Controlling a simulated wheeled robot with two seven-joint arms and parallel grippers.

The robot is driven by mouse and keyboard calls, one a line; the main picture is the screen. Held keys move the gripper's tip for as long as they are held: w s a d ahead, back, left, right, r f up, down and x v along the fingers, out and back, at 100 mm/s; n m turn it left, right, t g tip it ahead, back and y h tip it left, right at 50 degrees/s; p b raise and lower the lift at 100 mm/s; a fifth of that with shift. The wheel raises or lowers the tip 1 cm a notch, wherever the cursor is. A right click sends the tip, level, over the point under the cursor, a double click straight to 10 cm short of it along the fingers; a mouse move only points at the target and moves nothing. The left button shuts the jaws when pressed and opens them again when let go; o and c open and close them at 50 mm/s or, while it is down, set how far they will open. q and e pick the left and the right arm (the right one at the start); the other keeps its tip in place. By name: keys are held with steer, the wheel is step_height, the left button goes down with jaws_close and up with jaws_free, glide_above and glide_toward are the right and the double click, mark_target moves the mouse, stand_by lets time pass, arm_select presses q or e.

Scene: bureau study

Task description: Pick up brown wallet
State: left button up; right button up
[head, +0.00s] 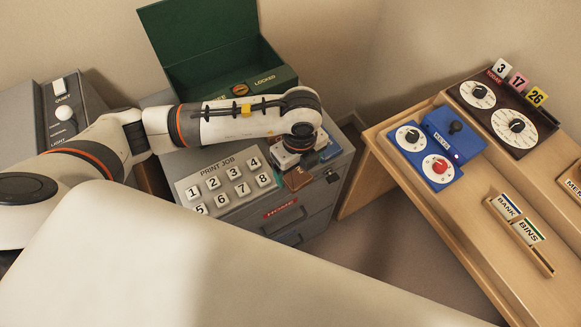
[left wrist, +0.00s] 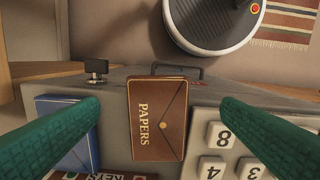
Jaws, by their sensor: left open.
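The brown wallet (left wrist: 172,100), marked PAPERS, lies flat on top of the grey cabinet in the left wrist view. It also shows in the head view (head: 297,180), partly hidden by my wrist. My left gripper (head: 289,163) is over the cabinet top, just behind the wallet in the head view. In the left wrist view its two green fingers stand wide apart, one on each side of the wallet, with nothing between them held. I cannot tell the exact height of the fingertips above it. My right gripper is not in view.
A blue item (left wrist: 60,125) lies beside the wallet. The PRINT JOB number keys (head: 230,183) are on its other side. An open green box (head: 215,55) stands behind my arm. A wooden desk (head: 455,215) with dials is at the right.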

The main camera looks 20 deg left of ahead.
mark_target(299, 178)
arm_select(q)
step_height(299, 178, down, 5)
steer(key=shift+w+r, duration=0.1)
steer(key=shift+r, duration=0.1)
steer(key=c, duration=1.1)
